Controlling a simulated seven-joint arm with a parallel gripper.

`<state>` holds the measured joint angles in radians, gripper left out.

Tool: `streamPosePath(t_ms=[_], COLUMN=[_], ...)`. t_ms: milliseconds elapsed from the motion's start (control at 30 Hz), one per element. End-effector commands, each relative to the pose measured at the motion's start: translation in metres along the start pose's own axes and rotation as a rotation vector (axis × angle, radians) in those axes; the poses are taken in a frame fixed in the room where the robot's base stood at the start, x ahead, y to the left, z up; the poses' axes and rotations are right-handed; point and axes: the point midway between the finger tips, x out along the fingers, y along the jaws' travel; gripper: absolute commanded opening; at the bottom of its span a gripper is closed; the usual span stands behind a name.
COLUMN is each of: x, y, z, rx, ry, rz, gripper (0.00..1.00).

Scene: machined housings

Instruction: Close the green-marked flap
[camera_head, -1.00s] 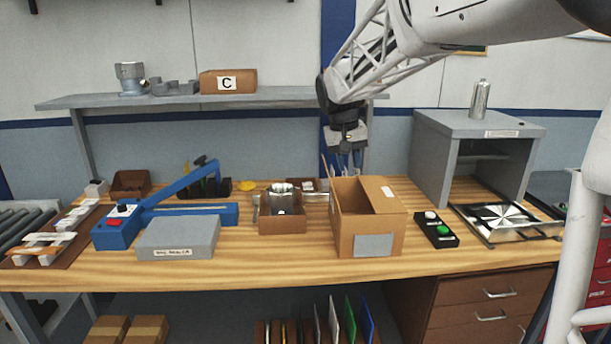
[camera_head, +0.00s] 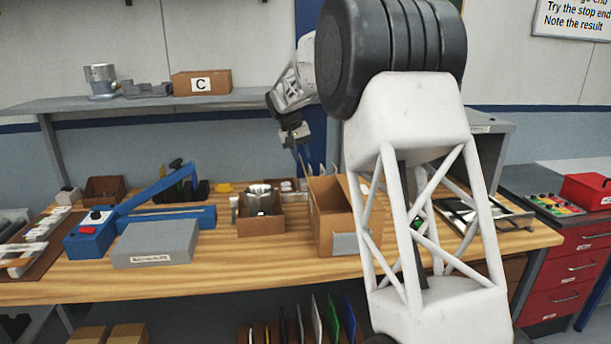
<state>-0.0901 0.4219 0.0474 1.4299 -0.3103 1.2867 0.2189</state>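An open cardboard box (camera_head: 328,232) stands on the wooden bench right of the middle, with its flaps raised or leaning outward. I can see no green mark on the flaps that show; my arm hides the box's right side. My gripper (camera_head: 305,166) hangs just above and behind the box's back left edge, pointing down. Its fingers are small and partly lost against the background, so I cannot tell whether they are open or shut. Nothing is visible in it.
Left of the box are a brown bin (camera_head: 262,224) with a metal part, a grey block (camera_head: 155,243) and a blue lever press (camera_head: 92,236). A shelf (camera_head: 150,103) runs behind.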

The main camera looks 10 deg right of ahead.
Motion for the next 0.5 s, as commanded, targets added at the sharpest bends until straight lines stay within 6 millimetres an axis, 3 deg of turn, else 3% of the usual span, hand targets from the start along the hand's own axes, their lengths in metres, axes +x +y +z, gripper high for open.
streamPosePath(t_ms=[200, 500], x=[0.01, 0.011], y=[-0.008, -0.009], z=[-0.022, -0.025], rx=[0.002, 0.002], ry=[-0.007, -0.008], rz=[0.013, 0.015], gripper=[0.3, 0.3])
